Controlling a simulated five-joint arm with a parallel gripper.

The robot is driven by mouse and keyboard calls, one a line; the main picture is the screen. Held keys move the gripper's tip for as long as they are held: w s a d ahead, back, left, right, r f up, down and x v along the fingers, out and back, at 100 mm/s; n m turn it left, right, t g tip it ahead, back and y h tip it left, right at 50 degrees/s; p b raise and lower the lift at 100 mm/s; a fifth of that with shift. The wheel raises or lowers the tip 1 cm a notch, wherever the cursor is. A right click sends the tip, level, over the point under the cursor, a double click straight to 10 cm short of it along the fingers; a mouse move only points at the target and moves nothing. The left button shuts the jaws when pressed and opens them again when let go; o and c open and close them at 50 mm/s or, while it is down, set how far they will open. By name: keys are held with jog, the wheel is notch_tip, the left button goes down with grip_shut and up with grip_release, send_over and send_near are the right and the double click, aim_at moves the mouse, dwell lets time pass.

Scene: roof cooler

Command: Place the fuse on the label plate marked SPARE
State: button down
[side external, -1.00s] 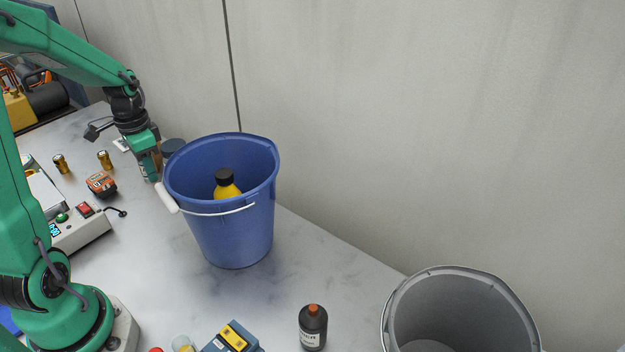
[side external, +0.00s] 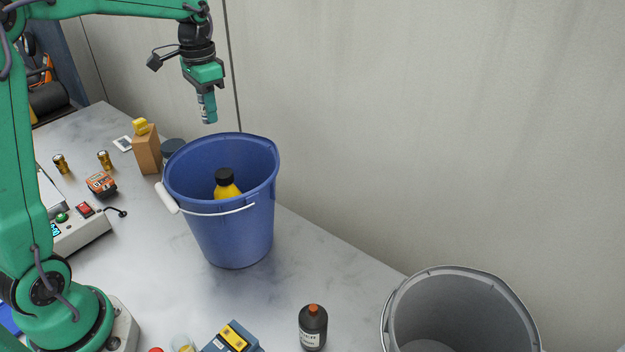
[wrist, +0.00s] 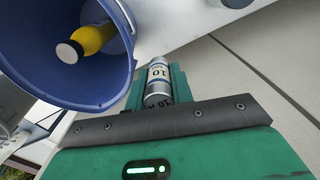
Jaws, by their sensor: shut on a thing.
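The fuse (wrist: 159,84) is a small cylinder with silver ends and a pale and blue label reading 10. My gripper (side external: 208,112) is shut on it, and the fuse shows partly beside the green fingers in the side view. My gripper hangs in the air above and behind the blue bucket's far left rim. In the side view a small white plate with a dark mark (side external: 122,143) lies on the table at the far left. Its lettering is too small to read, so I cannot tell if it is the SPARE plate.
A blue bucket (side external: 236,235) with a yellow bottle (side external: 227,189) inside stands below my gripper. A brown block (side external: 147,153) with a yellow piece on top stands behind it.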

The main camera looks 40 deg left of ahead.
jog(key=w+d+r+m, duration=0.2)
jog(key=w+d+r, duration=0.1)
jog(key=w+r, duration=0.45)
jog(key=w+a+f+m, duration=0.2)
jog(key=w+a, duration=0.1)
jog(key=a, duration=0.4)
jog(key=m, duration=0.9)
send_over(130, 146)
notch_tip(130, 146, down, 20)
jog(key=shift+s+r, duration=0.15)
jog(key=shift+f, duration=3.95)
